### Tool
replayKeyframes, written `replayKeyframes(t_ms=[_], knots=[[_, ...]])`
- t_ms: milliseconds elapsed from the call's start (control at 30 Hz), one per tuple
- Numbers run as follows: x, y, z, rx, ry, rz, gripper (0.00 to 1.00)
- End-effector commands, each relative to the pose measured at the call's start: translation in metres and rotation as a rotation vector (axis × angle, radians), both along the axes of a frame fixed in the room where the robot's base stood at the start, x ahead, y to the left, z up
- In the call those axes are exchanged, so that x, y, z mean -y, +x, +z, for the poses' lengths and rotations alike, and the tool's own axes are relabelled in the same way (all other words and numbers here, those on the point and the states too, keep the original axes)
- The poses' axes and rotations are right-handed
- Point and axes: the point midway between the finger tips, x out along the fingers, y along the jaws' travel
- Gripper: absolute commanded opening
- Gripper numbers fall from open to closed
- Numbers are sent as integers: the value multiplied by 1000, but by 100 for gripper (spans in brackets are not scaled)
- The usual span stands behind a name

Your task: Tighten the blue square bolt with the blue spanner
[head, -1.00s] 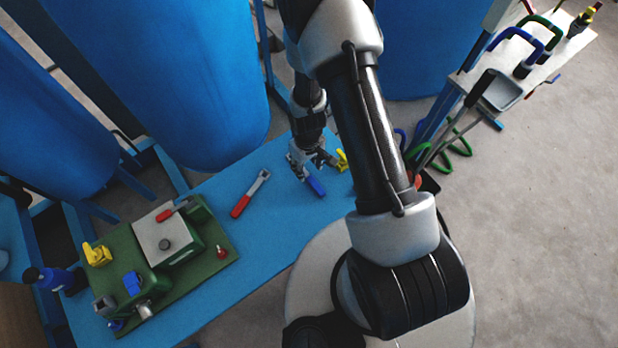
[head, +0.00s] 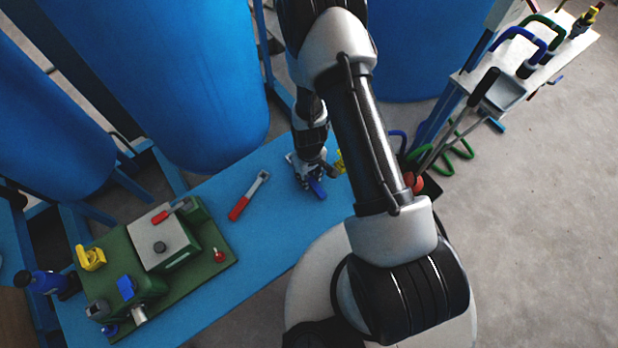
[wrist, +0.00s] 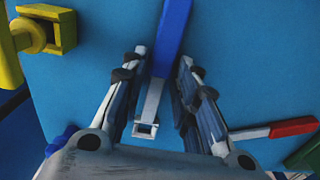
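The blue spanner (head: 319,189) lies on the blue table, partly hidden by my gripper (head: 311,180) in the head view. In the wrist view the spanner's blue handle (wrist: 173,32) points up, and its grey shaft ends in a square head between my fingers. My gripper (wrist: 163,62) is open, one finger on each side of the spanner, with table showing between. A blue square piece (head: 127,287), probably the bolt, sits on the green machine (head: 193,273) at the left. A smaller blue part (head: 110,330) is at the machine's front edge; its shape is unclear.
A red-handled spanner (head: 240,206) lies on the table (head: 270,232) between machine and gripper. A yellow tool (wrist: 30,37) lies close to my gripper. Large blue tanks (head: 190,80) stand behind the table. A rack of tools (head: 548,60) is at the right.

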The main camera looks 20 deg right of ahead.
Motion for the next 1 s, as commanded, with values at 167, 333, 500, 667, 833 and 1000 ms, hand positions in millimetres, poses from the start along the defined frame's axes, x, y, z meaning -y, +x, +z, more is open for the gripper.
replayKeyframes(t_ms=[167, 333, 500, 667, 833, 1000], knots=[[0, 0, 0, 0, 0, 0, 13], [0, 0, 0, 0, 0, 0, 2], [0, 0, 0, 0, 0, 0, 0], [0, 0, 0, 0, 0, 0, 0], [0, 1, 5, 1, 0, 0, 0], [0, 1, 25, 2, 0, 1, 0]])
